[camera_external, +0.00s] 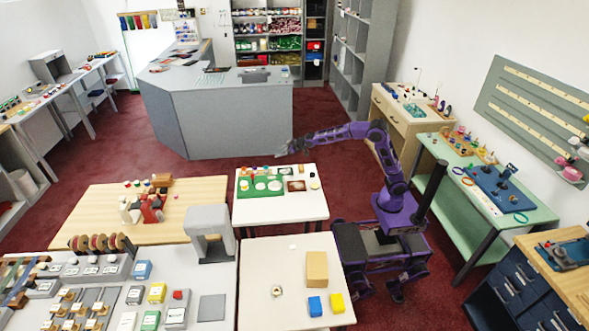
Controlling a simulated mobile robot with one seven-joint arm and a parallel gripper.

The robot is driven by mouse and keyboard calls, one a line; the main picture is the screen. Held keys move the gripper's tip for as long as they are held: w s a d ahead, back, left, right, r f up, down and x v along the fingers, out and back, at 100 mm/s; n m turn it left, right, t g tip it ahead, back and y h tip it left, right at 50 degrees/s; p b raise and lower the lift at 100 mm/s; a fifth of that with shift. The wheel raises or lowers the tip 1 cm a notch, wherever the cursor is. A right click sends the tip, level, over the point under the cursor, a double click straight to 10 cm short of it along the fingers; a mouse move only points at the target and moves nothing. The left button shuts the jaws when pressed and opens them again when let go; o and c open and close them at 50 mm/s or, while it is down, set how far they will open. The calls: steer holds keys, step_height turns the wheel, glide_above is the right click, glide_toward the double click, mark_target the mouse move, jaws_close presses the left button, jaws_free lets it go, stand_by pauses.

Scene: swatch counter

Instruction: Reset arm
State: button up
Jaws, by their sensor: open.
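My arm stretches out to the left from my purple base, raised above the far edge of a small white table (308,207). My gripper (281,151) is at the arm's end, in front of the large grey counter and above the floor. It is open, and no object shows in it. It is small in this view, so its fingers are hard to make out. A green mat (246,188) with several pale round pieces lies on the white table below and to the left of the arm.
The grey counter (185,125) stands behind my gripper. A wooden table (90,208) is at left. A nearer white table (258,315) holds a tan box (317,268), a blue block (315,306) and a yellow block (336,303). A green bench (535,212) is at right. Red floor (215,170) is open between.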

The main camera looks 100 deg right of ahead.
steer(key=s+a+r+n+t+p, duration=0.1)
steer(key=s+a+r+n+t, duration=0.15)
steer(key=r, duration=0.55)
steer(key=s+a+r+n+t+p, duration=0.1)
steer(key=r+n+t, duration=0.1)
steer(key=r+n, duration=0.35)
steer(key=s+a+r+n+t, duration=0.1)
steer(key=s+r+n+t, duration=0.15)
steer(key=r, duration=0.65)
steer(key=s+a+f+g+y, duration=0.1)
steer(key=s+f+g+y, duration=0.1)
steer(key=f, duration=0.6)
steer(key=s+a+f+g+y, duration=0.2)
steer(key=f, duration=0.5)
steer(key=s+a+f+m+g+y+b, duration=0.1)
steer(key=s+a+f+m+g, duration=0.2)
steer(key=s+a, duration=0.7)
steer(key=s+a+f+m+g+b, duration=0.1)
steer(key=s+a+f+m+g, duration=0.2)
steer(key=s+a, duration=0.8)
steer(key=s+f, duration=0.2)
steer(key=s, duration=0.3)
steer(key=shift+s+a+g+y+b, duration=0.2)
steer(key=shift+a+g+y+b, duration=0.05)
steer(key=shift+g+y+b, duration=0.15)
